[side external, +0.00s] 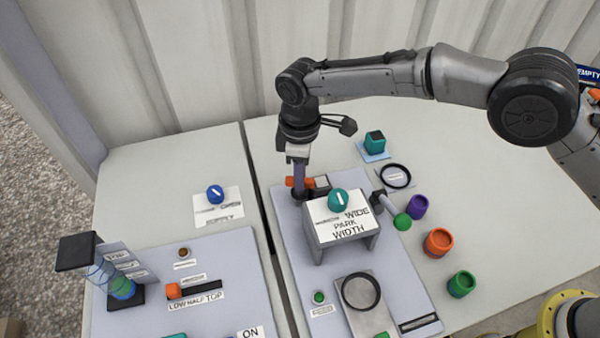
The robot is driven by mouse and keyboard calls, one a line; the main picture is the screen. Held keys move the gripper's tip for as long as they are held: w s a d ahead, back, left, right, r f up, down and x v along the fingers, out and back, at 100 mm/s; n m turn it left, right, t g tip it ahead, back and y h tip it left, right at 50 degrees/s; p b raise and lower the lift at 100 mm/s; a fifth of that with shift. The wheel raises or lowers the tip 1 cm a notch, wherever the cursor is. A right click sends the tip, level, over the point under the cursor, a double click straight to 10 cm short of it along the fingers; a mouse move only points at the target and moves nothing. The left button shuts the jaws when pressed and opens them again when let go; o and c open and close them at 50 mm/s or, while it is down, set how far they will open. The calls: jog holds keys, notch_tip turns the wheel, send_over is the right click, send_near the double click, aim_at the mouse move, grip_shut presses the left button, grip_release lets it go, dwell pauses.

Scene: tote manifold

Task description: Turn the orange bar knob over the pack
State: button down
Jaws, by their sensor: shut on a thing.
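The orange bar knob (292,182) is at the far left part of the pale panel on the right half of the table. It sticks out to the left of my gripper's fingers. My gripper (300,180) points straight down and is shut on the knob; the fingers hide its middle. A dark round base (302,195) shows under the fingers. A dark block with a light grey top (320,184) stands just right of it. I cannot tell which thing is the pack.
A grey stand (318,240) with a teal knob (339,200) and a "WIDE PARK WIDTH" label stands close in front. The left tabletop has free room.

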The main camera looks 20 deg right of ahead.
jog(key=shift+r+n, duration=0.1)
jog(key=shift+n, duration=2.2)
jog(key=c, duration=0.8)
grip_release()
jog(key=shift+o, duration=0.2)
notch_tip(320, 180, up, 14)
